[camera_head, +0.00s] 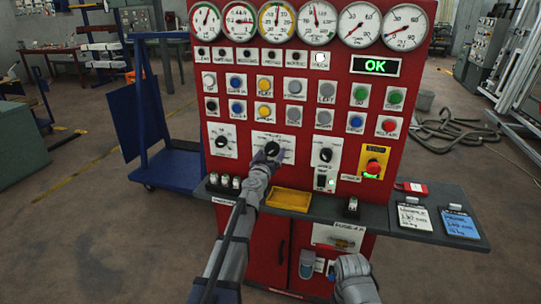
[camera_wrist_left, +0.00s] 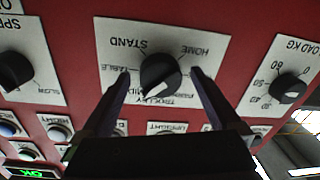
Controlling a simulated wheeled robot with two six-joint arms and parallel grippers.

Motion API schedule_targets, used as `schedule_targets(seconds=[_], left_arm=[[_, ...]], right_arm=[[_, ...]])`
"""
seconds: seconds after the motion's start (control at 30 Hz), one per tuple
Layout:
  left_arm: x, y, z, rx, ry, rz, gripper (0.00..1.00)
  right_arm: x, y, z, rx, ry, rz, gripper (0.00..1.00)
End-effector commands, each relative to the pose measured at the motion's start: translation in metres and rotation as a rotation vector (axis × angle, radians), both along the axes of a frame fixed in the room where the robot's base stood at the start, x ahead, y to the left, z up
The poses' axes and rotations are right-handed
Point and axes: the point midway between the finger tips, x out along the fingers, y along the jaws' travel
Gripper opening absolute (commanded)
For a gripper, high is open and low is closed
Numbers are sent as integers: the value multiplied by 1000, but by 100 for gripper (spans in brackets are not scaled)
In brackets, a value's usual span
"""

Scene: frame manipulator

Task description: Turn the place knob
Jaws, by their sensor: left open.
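The place knob (camera_head: 272,149) is the black middle knob of three in the lower part of the red panel. In the left wrist view the knob (camera_wrist_left: 160,73) appears upside down on a white plate with labels such as STAND, HOME and TABLE. Its pale pointer mark slants toward the lower labels, near TROLLEY. My left gripper (camera_head: 268,157) is at this knob and partly covers its plate. In the left wrist view the left gripper (camera_wrist_left: 160,77) is open, one finger on each side of the knob, with visible gaps. My right gripper (camera_head: 352,270) is low, in front of the cabinet; its fingers are unclear.
The speed knob (camera_head: 222,141) and load knob (camera_head: 326,155) flank the place knob. A red emergency button (camera_head: 373,168) is at right. A grey shelf (camera_head: 390,222) below holds a yellow tray (camera_head: 289,200) and cards. A green OK display (camera_head: 375,66) is lit.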

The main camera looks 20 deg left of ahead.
Motion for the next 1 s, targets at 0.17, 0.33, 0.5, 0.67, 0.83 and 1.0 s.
schedule_targets(seconds=[0.17,0.33,0.5,0.67,0.83,1.0], left_arm=[[-10,0,0,0,0,1,97],[-34,-2,0,0,0,1,97],[-63,-3,0,0,0,1,97],[-78,-4,0,0,0,0,97],[-78,-4,0,0,0,0,97],[-78,-4,0,0,0,0,97]], right_arm=[[0,0,0,0,0,0,50],[0,0,0,0,0,0,50],[0,0,0,0,0,0,50],[0,0,0,0,0,0,50],[0,0,0,0,0,0,50],[0,0,0,0,0,0,50]])
